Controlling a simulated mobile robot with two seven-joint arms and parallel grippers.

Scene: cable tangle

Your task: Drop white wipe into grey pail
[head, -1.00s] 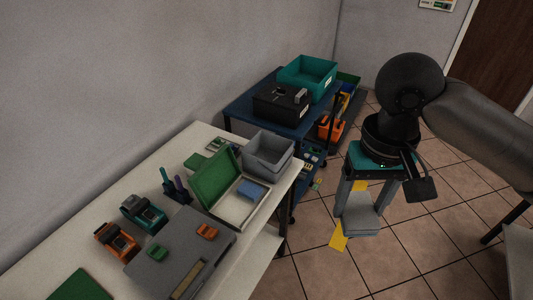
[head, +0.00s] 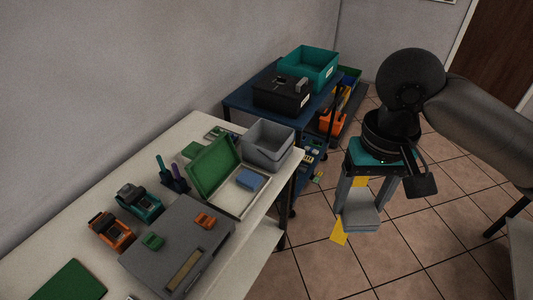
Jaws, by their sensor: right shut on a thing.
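My right gripper (head: 360,215) hangs over the tiled floor at the right of the table, pointing down, with grey fingers below a teal body. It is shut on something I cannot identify. A light grey slab-like shape shows at the fingertips, and a yellow strip (head: 340,232) shows behind and below it. I cannot tell whether the strip is held or lies on the floor. No white wipe can be clearly made out. A grey open bin (head: 267,151) stands at the table's far right corner, left of the gripper and apart from it. My left gripper is out of view.
The pale table (head: 60,240) carries a green-lidded case (head: 212,166) with a blue block, a grey flat box (head: 175,240) and orange and teal devices. A blue cart (head: 237,101) behind holds a teal bin (head: 309,67) and a black box (head: 283,95). Tiled floor is open at the right.

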